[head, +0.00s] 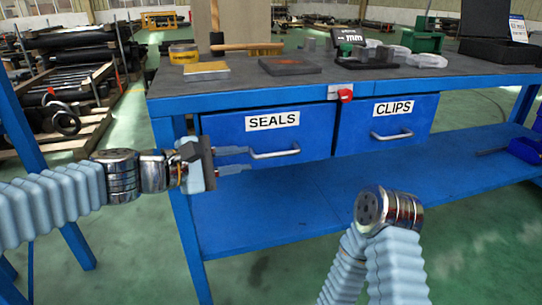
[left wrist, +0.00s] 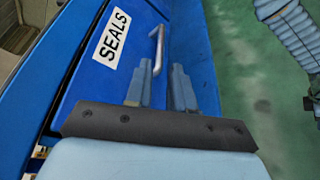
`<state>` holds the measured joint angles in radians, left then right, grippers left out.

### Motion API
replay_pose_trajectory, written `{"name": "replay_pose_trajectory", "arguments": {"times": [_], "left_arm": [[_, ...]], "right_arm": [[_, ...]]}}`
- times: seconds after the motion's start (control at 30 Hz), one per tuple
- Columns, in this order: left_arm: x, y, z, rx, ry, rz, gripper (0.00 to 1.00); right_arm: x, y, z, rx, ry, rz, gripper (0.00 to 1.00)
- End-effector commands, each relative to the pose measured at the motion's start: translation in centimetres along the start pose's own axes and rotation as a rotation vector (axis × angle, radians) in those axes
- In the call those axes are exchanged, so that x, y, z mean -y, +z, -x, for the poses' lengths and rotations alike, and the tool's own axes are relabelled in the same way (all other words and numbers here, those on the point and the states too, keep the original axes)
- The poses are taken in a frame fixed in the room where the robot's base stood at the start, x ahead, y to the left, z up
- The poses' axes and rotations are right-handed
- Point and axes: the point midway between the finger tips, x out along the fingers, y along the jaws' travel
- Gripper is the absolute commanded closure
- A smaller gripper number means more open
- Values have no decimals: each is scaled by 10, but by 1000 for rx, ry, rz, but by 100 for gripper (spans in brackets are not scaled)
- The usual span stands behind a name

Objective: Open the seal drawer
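The blue seal drawer (head: 225,133), labelled SEALS, sits under the left part of the workbench top and looks shut. Its silver bar handle (head: 275,154) is on the right half of its front. My left gripper (head: 249,159) is in front of the drawer, just left of the handle, with its two fingers apart and nothing between them. In the left wrist view, the handle (left wrist: 158,45) lies just beyond the fingertips, roughly in line with the gap. My right arm shows at the lower right, but its gripper is not in view.
The blue CLIPS drawer (head: 362,137) is to the right, with a red knob (head: 345,96) on a plate between the drawers. A mallet (head: 246,47), a dark block (head: 290,65) and a tin (head: 183,54) stand on the bench top. Green floor in front is open.

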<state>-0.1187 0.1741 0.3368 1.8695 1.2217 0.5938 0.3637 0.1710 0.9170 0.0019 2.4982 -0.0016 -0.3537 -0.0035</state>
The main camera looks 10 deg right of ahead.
Motion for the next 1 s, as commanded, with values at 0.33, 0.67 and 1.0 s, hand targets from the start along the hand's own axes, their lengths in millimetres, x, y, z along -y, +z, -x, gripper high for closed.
{"name": "replay_pose_trajectory", "arguments": {"times": [0.33,0.67,1.0], "left_arm": [[1,0,-74,1,-2,1,77],[1,-1,-93,-3,-1,-1,77],[1,-1,-92,-3,-1,-1,100]], "right_arm": [[0,0,1,0,0,0,57],[1,0,2,0,0,0,57],[1,0,2,0,0,0,57]]}}
